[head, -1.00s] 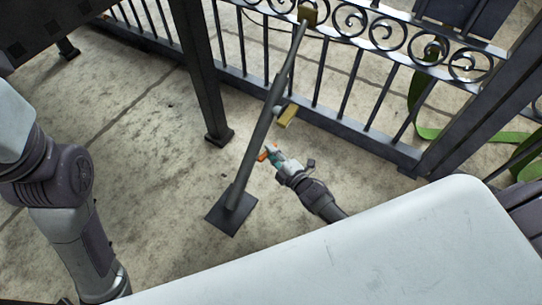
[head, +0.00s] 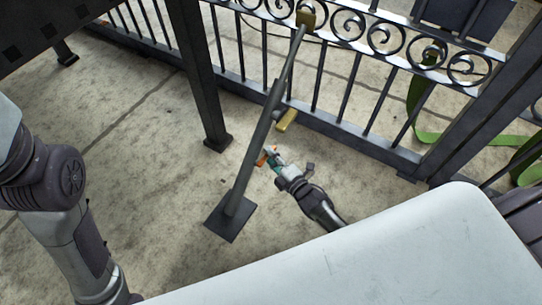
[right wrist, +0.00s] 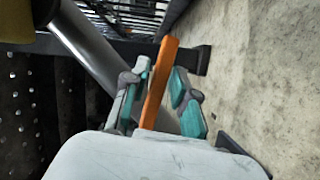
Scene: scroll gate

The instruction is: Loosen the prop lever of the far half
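A dark prop pole (head: 257,137) slants from a square foot plate (head: 227,224) on the ground up to a yellow fitting (head: 306,18) on the gate's scrollwork. An orange lever (head: 264,157) shows low on the pole, and in the right wrist view the lever (right wrist: 160,80) stands upright. My right gripper (head: 271,158) is beside the pole at the lever. In the right wrist view its teal-padded fingers (right wrist: 162,92) are open on either side of the lever, with a gap on the right; contact on the left is unclear. My left arm shows at left, its gripper outside the view.
The black iron gate (head: 345,85) runs behind the pole. A yellow block (head: 287,120) sits beside the pole, above my gripper. A dark post (head: 202,85) stands left of it. A green strap (head: 425,100) hangs at right. Concrete ground (head: 130,180) is open at left.

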